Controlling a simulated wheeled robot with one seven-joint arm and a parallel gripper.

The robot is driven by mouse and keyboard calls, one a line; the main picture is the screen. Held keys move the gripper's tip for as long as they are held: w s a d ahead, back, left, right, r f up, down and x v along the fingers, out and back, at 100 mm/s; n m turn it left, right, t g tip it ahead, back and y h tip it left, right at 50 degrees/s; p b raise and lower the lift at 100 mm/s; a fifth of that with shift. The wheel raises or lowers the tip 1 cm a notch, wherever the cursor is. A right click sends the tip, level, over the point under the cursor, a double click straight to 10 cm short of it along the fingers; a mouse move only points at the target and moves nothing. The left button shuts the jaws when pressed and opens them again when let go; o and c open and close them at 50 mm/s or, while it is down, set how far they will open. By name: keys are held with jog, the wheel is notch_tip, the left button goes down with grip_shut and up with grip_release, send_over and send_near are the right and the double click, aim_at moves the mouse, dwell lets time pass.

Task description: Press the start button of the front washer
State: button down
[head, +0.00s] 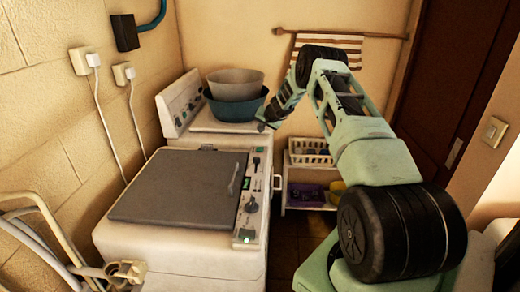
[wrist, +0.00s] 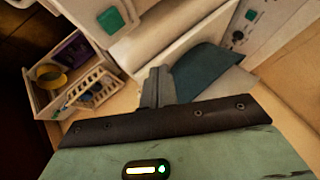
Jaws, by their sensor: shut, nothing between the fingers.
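The front washer (head: 120,232) is white with a closed grey lid (head: 180,188). Its control strip (head: 250,196) runs along the right side of the lid with several dark knobs. My gripper (head: 264,125) is beyond the strip's far end, near the bowls, and apart from the green button. In the wrist view, my gripper (wrist: 158,84) has its fingers together with nothing between them. A green square (wrist: 110,20) on a white surface shows there; I cannot tell which washer it belongs to.
A second washer (head: 183,100) stands behind, with a teal bowl (head: 236,107) and a grey bowl (head: 236,79) stacked on it. A shelf with a white basket (head: 310,155) stands right of the washers. Pipes (head: 45,225) are at the left.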

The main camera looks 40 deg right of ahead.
jog(key=b, duration=0.3)
send_over(261, 150)
notch_tip(261, 150, down, 7)
jog(key=shift+f, duration=0.1)
jog(key=shift+f+b, duration=0.8)
jog(key=shift+b, duration=0.3)
jog(key=shift+f, duration=0.1)
dwell(1.2)
jog(key=shift+f+b, duration=0.35)
jog(key=shift+b, duration=0.45)
jog(key=shift+f+b, duration=0.45)
jog(key=shift+b, duration=0.35)
dwell(1.0)
jog(key=shift+r, duration=0.9)
jog(key=shift+r+p, duration=0.15)
jog(key=shift+p, duration=0.15)
